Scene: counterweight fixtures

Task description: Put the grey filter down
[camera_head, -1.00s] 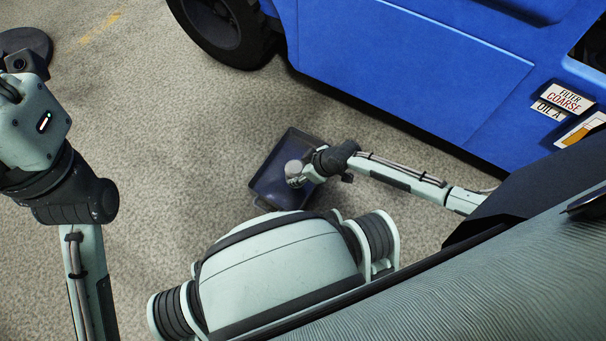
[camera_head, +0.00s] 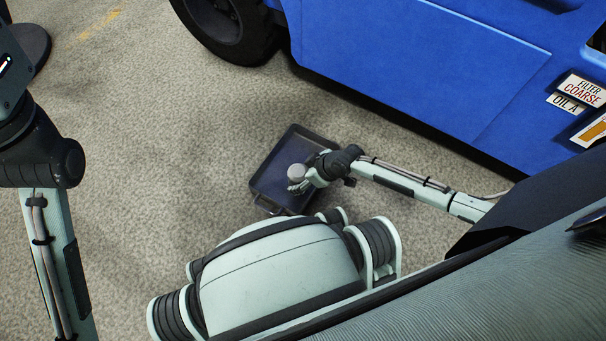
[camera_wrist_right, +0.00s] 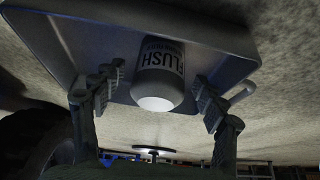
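The grey filter (camera_head: 297,171) is a small light cylinder at the dark tray on the floor. In the right wrist view the filter (camera_wrist_right: 160,72) has a white end and the word FLUSH on its side. It appears to stand in the tray (camera_wrist_right: 85,40), though its contact with the tray is not clear. The tray (camera_head: 268,184) also shows in the head view. My right gripper (camera_head: 298,185) is at the filter. In the wrist view the right gripper's fingers (camera_wrist_right: 157,80) are spread on both sides of it, with gaps. My left gripper is out of view.
A blue vehicle (camera_head: 420,70) with a black wheel (camera_head: 225,30) stands behind the tray. Labels reading FILTER COARSE (camera_head: 582,90) and OIL A are on its side. A dark round disc (camera_head: 30,46) is at the upper left. The floor left of the tray is clear.

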